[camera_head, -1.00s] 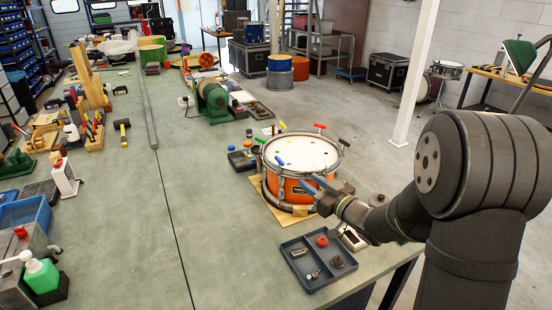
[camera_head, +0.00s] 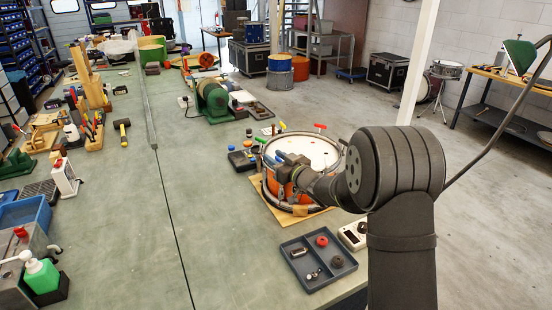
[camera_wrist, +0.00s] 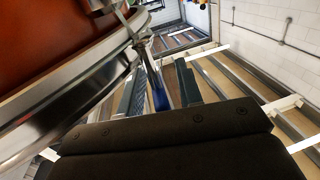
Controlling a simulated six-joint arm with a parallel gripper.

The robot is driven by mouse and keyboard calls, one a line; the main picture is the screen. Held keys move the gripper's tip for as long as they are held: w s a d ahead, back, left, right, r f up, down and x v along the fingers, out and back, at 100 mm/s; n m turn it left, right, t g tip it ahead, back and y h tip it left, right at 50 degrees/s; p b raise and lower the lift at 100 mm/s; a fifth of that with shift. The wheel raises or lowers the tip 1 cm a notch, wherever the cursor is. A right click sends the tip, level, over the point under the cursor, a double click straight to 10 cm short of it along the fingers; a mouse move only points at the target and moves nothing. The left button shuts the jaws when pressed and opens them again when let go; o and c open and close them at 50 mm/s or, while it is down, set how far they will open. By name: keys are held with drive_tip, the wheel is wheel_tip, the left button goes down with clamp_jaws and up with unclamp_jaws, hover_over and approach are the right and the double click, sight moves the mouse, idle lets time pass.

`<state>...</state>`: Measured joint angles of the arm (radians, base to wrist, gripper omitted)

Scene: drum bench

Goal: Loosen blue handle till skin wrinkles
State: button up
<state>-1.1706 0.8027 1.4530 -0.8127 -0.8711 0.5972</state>
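The snare drum (camera_head: 318,152) has an orange shell, white skin and metal hoops, and stands on a wooden board. Coloured T-handles stand around its rim. My gripper (camera_head: 284,160) is at the drum's near rim in the head view, small and partly merged with the drum there. In the wrist view, my gripper (camera_wrist: 163,82) has its two grey fingers apart, with a blue handle (camera_wrist: 160,98) in the gap between them. I see a gap on the handle's right side; contact on the left is unclear. From here I cannot tell whether the skin is wrinkled.
A grey divided tray (camera_head: 301,270) with small parts lies in front of the drum, beside a white device (camera_head: 353,234). A green machine (camera_head: 212,102) stands behind to the left. The middle of the bench (camera_head: 190,200) is clear.

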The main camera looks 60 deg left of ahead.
drive_tip(key=shift+a, duration=0.1)
clamp_jaws()
drive_tip(key=shift+n+g, duration=0.5)
drive_tip(key=shift+g, duration=0.3)
unclamp_jaws()
drive_tip(key=v, duration=1.7)
drive_tip(key=shift+d+r, duration=0.2)
drive_tip(key=shift+d, duration=0.1)
drive_tip(key=shift+a, duration=0.15)
